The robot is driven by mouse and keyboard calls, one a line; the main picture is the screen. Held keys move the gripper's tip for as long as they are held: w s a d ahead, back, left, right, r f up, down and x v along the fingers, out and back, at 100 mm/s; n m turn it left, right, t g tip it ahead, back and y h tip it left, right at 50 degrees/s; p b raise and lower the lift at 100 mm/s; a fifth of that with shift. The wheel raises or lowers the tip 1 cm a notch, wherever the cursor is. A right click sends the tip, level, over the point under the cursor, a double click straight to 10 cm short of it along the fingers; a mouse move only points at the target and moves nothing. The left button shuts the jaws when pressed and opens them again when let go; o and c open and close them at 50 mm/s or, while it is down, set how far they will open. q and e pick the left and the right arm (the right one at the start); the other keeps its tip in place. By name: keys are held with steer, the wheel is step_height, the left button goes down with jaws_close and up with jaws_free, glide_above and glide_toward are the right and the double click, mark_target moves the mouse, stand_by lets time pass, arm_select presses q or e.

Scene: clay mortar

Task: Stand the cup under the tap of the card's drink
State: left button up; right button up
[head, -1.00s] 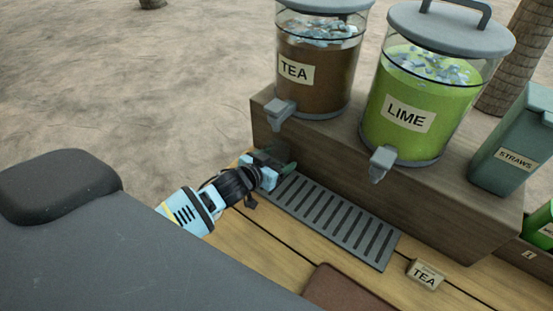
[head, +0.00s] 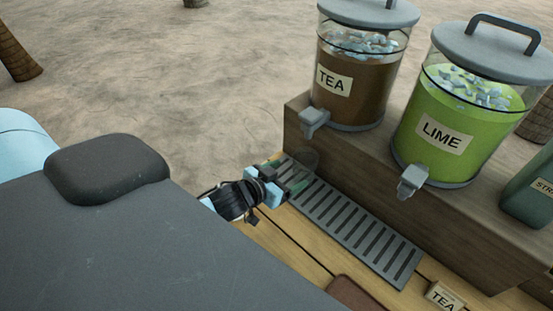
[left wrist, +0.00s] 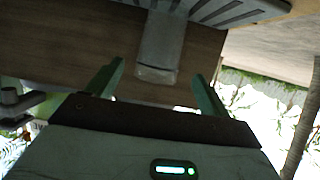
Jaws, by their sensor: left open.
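A clear cup (head: 306,157), faint against the wood, stands upright at the far left end of the grey drip tray (head: 352,225), below the tea tap (head: 314,121). In the left wrist view, which is upside down, what looks like the cup (left wrist: 160,50) shows between the spread fingers. My left gripper (head: 284,178) is open at the cup, its green fingertips on either side of it; contact cannot be told. The card (head: 443,298) reads TEA. The tea dispenser (head: 361,85) stands left of the lime dispenser (head: 448,135). My right gripper is out of view.
Both dispensers stand on a wooden riser (head: 400,210) behind the tray. The lime tap (head: 412,180) overhangs the tray's right part. A green straws box (head: 530,190) is at the right edge. A brown mat (head: 352,292) lies in front. Most of the tray is bare.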

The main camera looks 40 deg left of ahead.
arm_select(q)
steer(key=shift+v, duration=1.7)
